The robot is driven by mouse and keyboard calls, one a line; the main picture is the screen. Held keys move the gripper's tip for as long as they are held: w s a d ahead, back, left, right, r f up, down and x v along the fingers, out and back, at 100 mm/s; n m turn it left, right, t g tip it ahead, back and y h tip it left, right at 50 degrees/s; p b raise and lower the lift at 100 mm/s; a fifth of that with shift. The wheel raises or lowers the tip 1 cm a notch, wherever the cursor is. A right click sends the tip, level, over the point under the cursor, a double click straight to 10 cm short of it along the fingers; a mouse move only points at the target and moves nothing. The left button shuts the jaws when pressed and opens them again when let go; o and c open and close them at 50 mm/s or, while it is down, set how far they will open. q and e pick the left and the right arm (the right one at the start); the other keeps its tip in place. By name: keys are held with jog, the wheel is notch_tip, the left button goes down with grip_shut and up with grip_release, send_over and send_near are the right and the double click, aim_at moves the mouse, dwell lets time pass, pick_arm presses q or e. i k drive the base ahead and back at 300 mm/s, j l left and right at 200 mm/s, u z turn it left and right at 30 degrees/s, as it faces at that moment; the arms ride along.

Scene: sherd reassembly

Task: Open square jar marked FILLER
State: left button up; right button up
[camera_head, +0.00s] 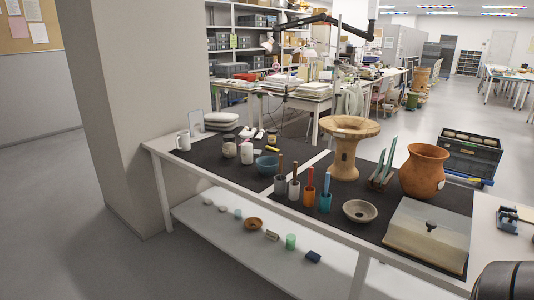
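A group of small jars stands on the dark mat at the left half of the table. One is a glass-looking jar with pale contents (229,147). A white jar (246,152) stands just right of it. A smaller jar with a dark lid (272,136) stands farther back. All are upright and small in the picture. I cannot read any label, so I cannot tell which one is marked FILLER. Neither of my grippers is in view. A dark rounded shape at the lower right corner may be part of me.
A lower shelf (215,222) holds small items.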

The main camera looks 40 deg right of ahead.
aim_at(229, 150)
jog(key=i+z, duration=0.15)
jog(key=z, duration=0.3)
jog(key=i+z, duration=0.2)
jog(key=z, duration=0.2)
jog(key=i+z, duration=0.15)
jog(key=z, duration=0.3)
jog(key=i+j+z, duration=0.6)
jog(key=j, duration=0.2)
jog(key=i+j+z, duration=0.1)
jog(key=i+j, duration=0.15)
jog(key=j, duration=0.15)
jog(key=i+j+z, duration=0.1)
jog(key=j, duration=0.3)
jog(key=i+j, duration=0.25)
jog(key=j, duration=0.2)
jog(key=i+j, duration=0.25)
jog(key=j, duration=0.15)
jog(key=i+j, duration=0.25)
jog(key=j, duration=0.2)
